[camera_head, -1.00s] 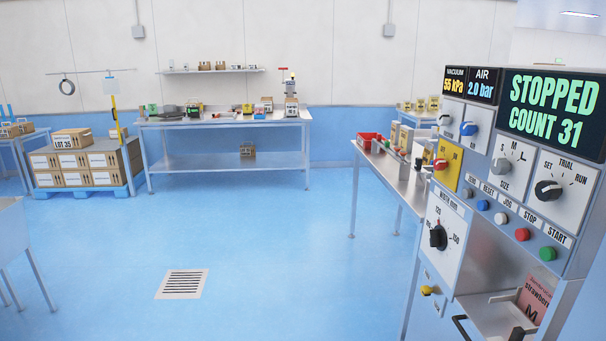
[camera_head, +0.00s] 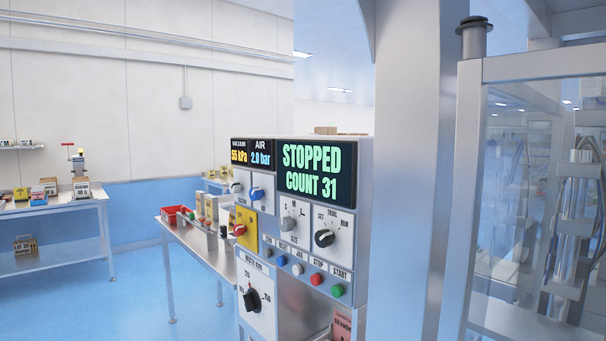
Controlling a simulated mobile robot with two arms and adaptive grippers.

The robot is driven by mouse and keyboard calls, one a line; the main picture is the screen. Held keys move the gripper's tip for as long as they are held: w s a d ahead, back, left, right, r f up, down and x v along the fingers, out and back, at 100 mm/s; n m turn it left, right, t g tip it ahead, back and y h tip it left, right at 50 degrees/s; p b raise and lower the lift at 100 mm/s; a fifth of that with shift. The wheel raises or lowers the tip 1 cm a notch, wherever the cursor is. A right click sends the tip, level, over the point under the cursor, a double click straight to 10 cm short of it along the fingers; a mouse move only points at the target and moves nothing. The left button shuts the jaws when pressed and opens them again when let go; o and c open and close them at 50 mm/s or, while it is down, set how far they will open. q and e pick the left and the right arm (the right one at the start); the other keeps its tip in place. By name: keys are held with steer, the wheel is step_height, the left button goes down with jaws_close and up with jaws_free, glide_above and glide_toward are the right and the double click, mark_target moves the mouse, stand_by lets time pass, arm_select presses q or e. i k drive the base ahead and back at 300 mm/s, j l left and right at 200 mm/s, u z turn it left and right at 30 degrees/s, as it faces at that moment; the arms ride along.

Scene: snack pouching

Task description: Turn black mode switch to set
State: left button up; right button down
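The black mode switch (camera_head: 323,238) is a round knob on a white plate marked SET, TRIAL and RUN, on the front of the machine's control panel. It sits below the dark display (camera_head: 317,171) reading STOPPED COUNT 31. Its pointer is too small to read surely. A second black knob (camera_head: 252,300) is on a lower white plate with a temperature-like scale. Neither of my grippers shows in the head view, and nothing touches the mode switch.
Beside the mode switch is a grey size knob (camera_head: 288,224); below are the red stop button (camera_head: 316,279) and green start button (camera_head: 338,290). A grey column (camera_head: 405,170) and a glazed enclosure stand to the right. Open floor (camera_head: 140,310) lies left.

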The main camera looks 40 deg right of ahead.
mark_target(323, 237)
steer(key=z, duration=1.3)
